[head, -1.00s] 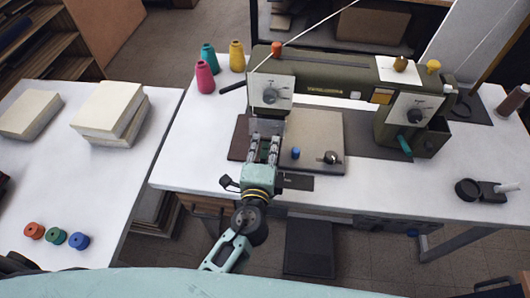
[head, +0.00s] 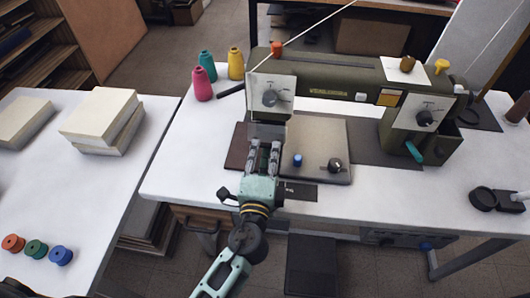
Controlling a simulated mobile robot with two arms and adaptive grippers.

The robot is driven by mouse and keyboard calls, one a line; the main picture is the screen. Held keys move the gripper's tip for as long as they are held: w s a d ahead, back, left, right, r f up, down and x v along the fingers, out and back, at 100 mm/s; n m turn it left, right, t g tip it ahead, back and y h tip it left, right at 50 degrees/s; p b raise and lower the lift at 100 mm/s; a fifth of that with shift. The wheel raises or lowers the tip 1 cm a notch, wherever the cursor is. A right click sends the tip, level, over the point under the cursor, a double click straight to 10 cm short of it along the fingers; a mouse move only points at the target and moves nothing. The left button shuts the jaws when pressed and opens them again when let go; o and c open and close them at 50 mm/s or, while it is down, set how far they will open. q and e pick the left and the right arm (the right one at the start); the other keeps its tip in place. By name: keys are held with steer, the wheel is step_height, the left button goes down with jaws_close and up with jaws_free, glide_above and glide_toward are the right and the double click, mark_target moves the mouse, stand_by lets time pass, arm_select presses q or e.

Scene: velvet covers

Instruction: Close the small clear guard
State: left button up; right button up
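The olive sewing machine (head: 335,78) stands on the white table. Below the dial on its left head, a faint greyish pane (head: 268,122) looks like the small clear guard. Its edges and exact angle are hard to make out. My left gripper (head: 264,146) reaches in from the front, just below this pane, over the left side of the machine's bed plate (head: 322,135). Its two fingers stand apart with a gap between them, and I see nothing held there. I cannot tell whether the fingertips touch the guard. My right gripper is out of view.
Pink (head: 202,83), teal and yellow thread cones stand left of the machine. The bed plate carries a blue knob (head: 297,160) and a dark knob (head: 335,166). A side table holds cream blocks (head: 99,115) and small spools (head: 36,249). The white table's left front is clear.

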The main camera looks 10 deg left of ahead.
arm_select(q)
steer(key=shift+o, duration=0.7)
steer(key=shift+s, duration=0.1)
steer(key=s, duration=1.1)
steer(key=shift+s+r, duration=0.1)
steer(key=shift+s, duration=0.3)
steer(key=shift+c, duration=0.4)
